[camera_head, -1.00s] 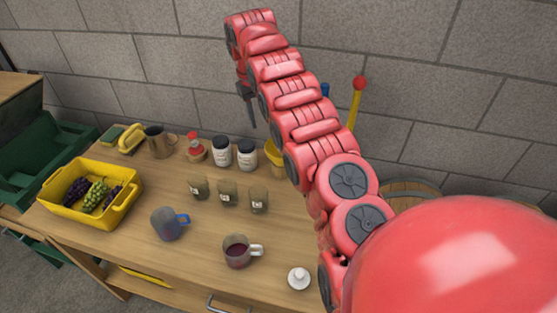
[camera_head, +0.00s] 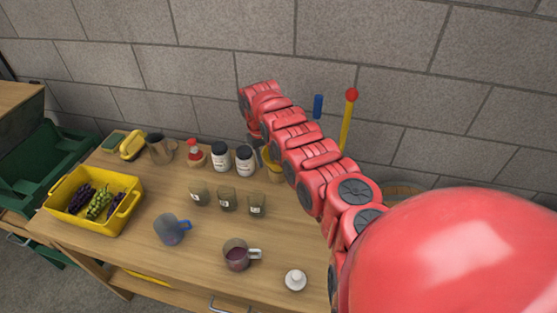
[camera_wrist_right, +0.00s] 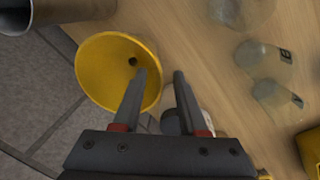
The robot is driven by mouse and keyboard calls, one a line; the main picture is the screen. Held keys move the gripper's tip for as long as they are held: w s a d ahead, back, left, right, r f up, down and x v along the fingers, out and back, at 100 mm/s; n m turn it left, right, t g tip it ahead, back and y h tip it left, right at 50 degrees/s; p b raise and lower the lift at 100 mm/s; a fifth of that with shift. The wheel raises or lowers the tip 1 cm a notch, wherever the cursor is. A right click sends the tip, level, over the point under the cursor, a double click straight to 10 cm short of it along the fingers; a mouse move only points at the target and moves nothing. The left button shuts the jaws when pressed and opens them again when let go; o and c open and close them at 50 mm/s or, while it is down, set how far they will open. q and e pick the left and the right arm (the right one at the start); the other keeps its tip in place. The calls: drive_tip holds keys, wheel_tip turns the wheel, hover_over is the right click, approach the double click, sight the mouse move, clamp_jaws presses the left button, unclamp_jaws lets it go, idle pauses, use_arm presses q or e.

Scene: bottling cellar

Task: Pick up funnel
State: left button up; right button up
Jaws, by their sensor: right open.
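The yellow funnel (camera_wrist_right: 105,70) shows in the right wrist view with its wide mouth toward the camera and a dark hole inside. In the head view a small part of the yellow funnel (camera_head: 273,173) shows at the back of the table, mostly hidden by my right arm. My right gripper (camera_wrist_right: 160,73) is open, fingers pointing toward the funnel. One finger overlaps the funnel's right rim in the picture; the other is right of it over the table. I cannot tell whether they touch. In the head view the right gripper is largely hidden. My left gripper is not in view.
Several glasses (camera_head: 227,199) stand in front. Mugs (camera_head: 168,229) (camera_head: 237,255), a white knobbed object (camera_head: 295,280) and a yellow grape crate (camera_head: 128,212) are on the wooden table. A stone wall is behind.

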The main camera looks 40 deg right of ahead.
drive_tip(key=shift+f, duration=0.2)
clamp_jaws()
idle(1.2)
